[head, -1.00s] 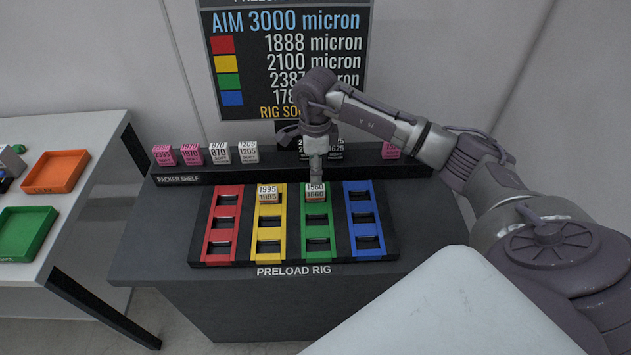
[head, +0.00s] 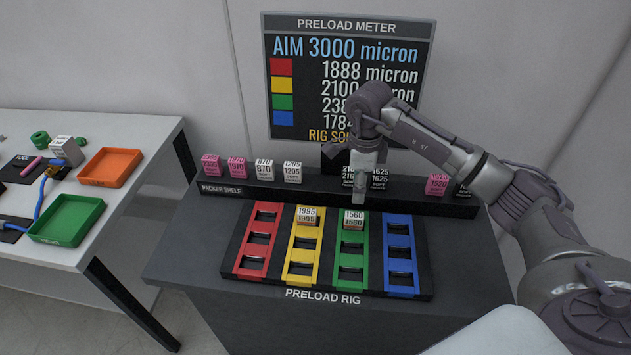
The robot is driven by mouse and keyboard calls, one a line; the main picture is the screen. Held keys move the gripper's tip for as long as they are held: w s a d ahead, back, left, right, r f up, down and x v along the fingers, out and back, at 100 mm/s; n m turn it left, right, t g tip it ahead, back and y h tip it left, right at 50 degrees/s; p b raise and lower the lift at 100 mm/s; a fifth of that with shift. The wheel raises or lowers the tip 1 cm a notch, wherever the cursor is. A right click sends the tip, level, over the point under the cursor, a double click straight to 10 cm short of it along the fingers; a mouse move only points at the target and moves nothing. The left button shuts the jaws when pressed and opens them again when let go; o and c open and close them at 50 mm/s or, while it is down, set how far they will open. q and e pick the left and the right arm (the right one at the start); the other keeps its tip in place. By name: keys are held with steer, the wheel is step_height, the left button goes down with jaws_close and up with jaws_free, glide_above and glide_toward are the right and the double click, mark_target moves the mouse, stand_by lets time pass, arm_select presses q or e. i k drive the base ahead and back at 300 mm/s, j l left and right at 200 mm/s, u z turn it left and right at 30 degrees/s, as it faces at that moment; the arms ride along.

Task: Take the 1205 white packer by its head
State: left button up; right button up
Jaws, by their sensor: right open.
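The 1205 white packer (head: 292,172) stands upright on the black packer shelf (head: 225,189), to the right of the white 870 packer. My right gripper (head: 360,196) points down in front of the shelf, to the right of the 1205 packer and clear of it. It is open, with nothing seen between its fingers. My left gripper is not in view.
The preload rig (head: 427,284) has red, yellow, green and blue columns. A 1995 packer (head: 307,216) sits in yellow's top slot and a 1560 packer (head: 353,219) in green's. A side table with trays (head: 110,166) stands left.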

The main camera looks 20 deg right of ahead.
mark_target(293, 171)
steer(key=i+j+z, duration=0.55)
steer(key=j, duration=0.35)
steer(key=i+j+z, duration=0.4)
steer(key=j, duration=0.35)
